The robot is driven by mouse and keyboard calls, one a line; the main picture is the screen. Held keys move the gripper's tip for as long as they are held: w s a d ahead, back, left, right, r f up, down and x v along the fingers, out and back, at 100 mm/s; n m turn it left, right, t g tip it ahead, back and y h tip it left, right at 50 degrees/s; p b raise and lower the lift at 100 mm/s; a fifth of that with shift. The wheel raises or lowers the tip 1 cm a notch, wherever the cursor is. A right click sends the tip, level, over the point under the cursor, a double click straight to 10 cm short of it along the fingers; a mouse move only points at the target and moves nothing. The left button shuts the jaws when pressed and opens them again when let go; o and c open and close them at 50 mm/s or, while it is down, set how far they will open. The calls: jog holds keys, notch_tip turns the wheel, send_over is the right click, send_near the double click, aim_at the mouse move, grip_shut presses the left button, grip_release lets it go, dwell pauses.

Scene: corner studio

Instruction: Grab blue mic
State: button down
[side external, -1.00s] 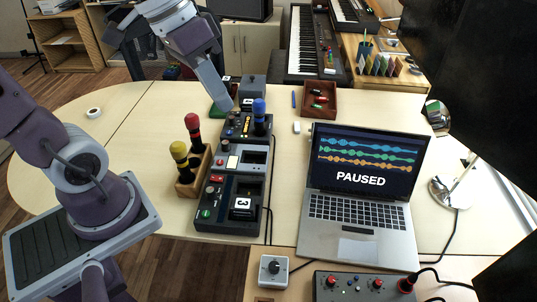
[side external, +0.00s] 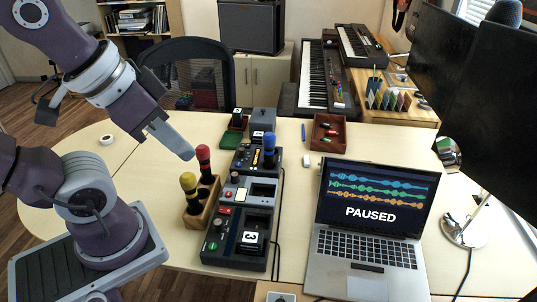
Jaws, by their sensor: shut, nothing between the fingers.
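The blue mic (side external: 269,145), with a blue head and dark body, stands upright at the right side of the dark console (side external: 228,236). My gripper (side external: 190,153) is shut and empty, with its grey fingers pointing down and right. Its tip is apart from the blue mic, left of it in the picture, and appears close to the red mic (side external: 204,155). I cannot tell whether it touches the red mic. The lower part of the blue mic is hard to make out against the console.
A wooden holder (side external: 196,222) left of the console carries the red mic and the yellow mic (side external: 188,183). An open laptop (side external: 368,240) stands at the right. A red-brown tray (side external: 328,146) lies behind. The table left of the holder is clear.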

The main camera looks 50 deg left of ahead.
jog(key=c, duration=0.8)
grip_release()
jog(key=shift+o, duration=0.2)
